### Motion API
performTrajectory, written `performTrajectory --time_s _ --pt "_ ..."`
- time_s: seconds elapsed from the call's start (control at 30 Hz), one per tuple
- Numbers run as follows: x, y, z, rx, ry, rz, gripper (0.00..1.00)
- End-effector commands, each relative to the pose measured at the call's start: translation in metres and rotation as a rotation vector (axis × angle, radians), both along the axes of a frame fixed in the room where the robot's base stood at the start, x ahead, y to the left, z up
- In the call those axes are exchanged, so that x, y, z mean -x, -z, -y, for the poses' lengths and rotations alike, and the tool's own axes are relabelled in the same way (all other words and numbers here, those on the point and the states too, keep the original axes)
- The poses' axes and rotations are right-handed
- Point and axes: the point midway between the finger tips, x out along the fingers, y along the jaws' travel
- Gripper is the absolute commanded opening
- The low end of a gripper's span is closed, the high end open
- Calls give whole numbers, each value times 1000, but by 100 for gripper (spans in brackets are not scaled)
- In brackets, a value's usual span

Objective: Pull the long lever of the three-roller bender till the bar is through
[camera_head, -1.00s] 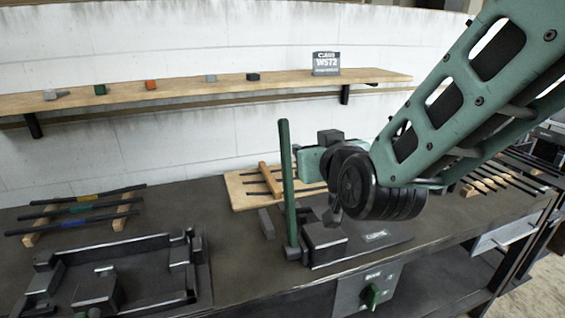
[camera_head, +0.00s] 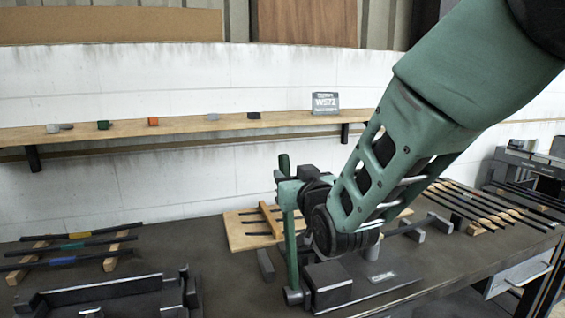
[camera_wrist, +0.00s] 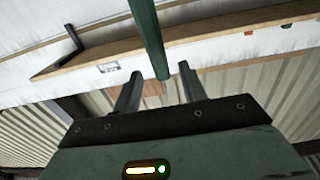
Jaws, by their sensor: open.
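The long lever (camera_head: 291,250) is a green bar standing nearly upright from the bender (camera_head: 327,285), a dark block on the bench. My gripper (camera_head: 284,190) is at the upper part of the lever, with the lever's tip showing above it. In the wrist view, the lever (camera_wrist: 150,38) runs between the two grey fingers of my gripper (camera_wrist: 158,80). The fingers are apart, with gaps to the lever visible on both sides. My arm covers part of the bender, and I cannot make out the bar in it.
A wooden board with dark rods (camera_head: 236,236) lies behind the lever. A dark fixture (camera_head: 105,290) stands at front left, near a rack of coloured-banded bars (camera_head: 66,262). More bars (camera_head: 480,205) lie at right. A wall shelf (camera_head: 180,126) runs behind the bench.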

Motion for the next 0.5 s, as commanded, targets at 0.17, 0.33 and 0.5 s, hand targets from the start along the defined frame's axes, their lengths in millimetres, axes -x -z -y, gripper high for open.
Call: performTrajectory --time_s 0.17,0.33,0.5 --pt "-34 -2 -9 3 2 1 42" --pt "-55 -1 -15 0 1 0 42" --pt "-64 0 -18 0 1 -1 42"
